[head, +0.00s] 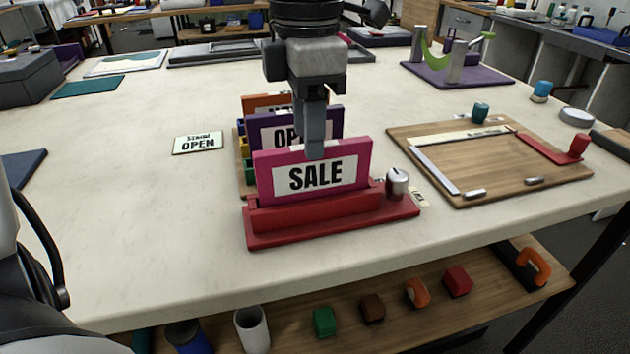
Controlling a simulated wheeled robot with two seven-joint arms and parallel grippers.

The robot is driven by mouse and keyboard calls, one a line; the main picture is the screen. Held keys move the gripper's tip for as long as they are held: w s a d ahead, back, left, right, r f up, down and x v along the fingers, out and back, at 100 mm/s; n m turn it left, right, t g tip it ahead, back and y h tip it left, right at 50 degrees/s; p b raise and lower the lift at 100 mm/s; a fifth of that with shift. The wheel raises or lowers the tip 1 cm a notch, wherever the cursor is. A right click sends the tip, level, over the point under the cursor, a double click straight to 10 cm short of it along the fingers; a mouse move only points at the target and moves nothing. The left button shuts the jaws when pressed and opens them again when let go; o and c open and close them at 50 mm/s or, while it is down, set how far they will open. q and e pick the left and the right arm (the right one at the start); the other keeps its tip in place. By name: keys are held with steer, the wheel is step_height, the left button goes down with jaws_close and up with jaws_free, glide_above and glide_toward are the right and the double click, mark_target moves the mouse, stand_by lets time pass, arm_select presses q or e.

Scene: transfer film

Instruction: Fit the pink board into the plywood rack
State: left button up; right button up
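The pink board (270,160), with a white SALE label, stands upright in a red holder (320,213) near the front of the table. My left gripper (315,150) reaches down from above at its top edge. One finger overlaps the front of the board; the far finger is hidden, so I cannot tell whether it is closed on it. The plywood rack (241,171) is behind the pink board and mostly hidden by it. A purple board (260,132) and an orange board (268,101) stand upright there. My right gripper is not in view.
A small OPEN sign (198,142) lies left of the rack. A wooden panel (500,175) with frame pieces lies to the right. The table's left middle is clear.

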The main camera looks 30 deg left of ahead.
mark_target(314, 166)
arm_select(q)
steer(key=shift+w+d+f, duration=0.1)
steer(key=shift+d+f, duration=0.05)
steer(key=shift+f, duration=1.4)
steer(key=shift+w+d+f, duration=0.1)
steer(key=shift+d+f, duration=0.05)
steer(key=shift+f, duration=1.35)
jaws_close()
